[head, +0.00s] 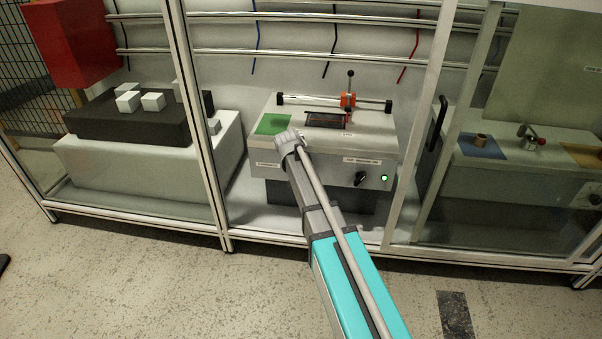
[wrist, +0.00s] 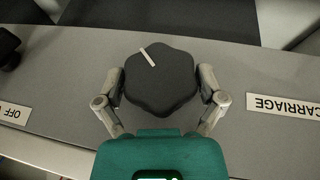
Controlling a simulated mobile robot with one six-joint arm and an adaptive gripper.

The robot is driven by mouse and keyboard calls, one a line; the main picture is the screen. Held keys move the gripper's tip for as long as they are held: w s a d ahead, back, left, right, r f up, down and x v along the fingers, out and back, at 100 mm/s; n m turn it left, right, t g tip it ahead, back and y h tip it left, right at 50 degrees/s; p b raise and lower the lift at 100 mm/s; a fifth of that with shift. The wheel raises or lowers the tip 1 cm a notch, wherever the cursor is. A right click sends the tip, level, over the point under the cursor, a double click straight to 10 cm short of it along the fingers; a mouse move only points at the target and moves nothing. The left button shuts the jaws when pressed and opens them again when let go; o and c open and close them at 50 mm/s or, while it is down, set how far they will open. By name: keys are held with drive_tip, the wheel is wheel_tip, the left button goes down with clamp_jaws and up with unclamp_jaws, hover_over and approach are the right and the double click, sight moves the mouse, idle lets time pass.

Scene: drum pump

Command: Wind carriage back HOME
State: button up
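The carriage, an orange-red block (head: 348,101) with an upright black-ball lever, sits on a horizontal rail (head: 310,99), right of its middle. The dark lobed knob (wrist: 160,80) with a white pointer mark fills the centre of the wrist view, beside an upside-down CARRIAGE label (wrist: 283,106). My gripper (wrist: 161,86) has one finger on each side of this knob, close against its sides, and looks shut on it. The mark points up and slightly left in the wrist view. In the head view my arm hides the knob and fingertips.
The console (head: 330,165) bears a green pad (head: 272,124), a dark recess (head: 327,120), a black switch (head: 361,179) and a lit green lamp (head: 384,178). Frame posts (head: 188,100) stand on either side of the bay, and a black handle (head: 437,125) is at right.

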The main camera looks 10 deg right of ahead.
drive_tip(key=shift+a, duration=0.25)
drive_tip(key=shift+c, duration=0.5)
drive_tip(key=shift+d, duration=0.15)
drive_tip(key=shift+f+h+b, duration=0.1)
drive_tip(key=shift+h+b, duration=0.2)
drive_tip(key=shift+h, duration=0.1)
drive_tip(key=shift+w+f+n+g+h+b, duration=0.1)
drive_tip(key=shift+n+g+h+b, duration=0.15)
drive_tip(key=shift+h+b, duration=0.3)
drive_tip(key=shift+w+f+n+g+h+b, duration=0.15)
drive_tip(key=shift+g+h+b, duration=0.15)
drive_tip(key=shift+h, duration=0.35)
drive_tip(key=h+b, duration=0.2)
drive_tip(key=shift+s+f+g+b, duration=0.1)
drive_tip(key=shift+g+b, duration=0.15)
drive_tip(key=shift+b, duration=0.1)
drive_tip(key=n+h+b, duration=0.1)
drive_tip(key=h+b, duration=0.2)
drive_tip(key=shift+g, duration=0.3)
drive_tip(key=shift+r+n+h+b, duration=0.2)
drive_tip(key=shift+n+h+b, duration=0.1)
drive_tip(key=shift+h+b, duration=0.65)
drive_tip(key=shift+s+r, duration=0.1)
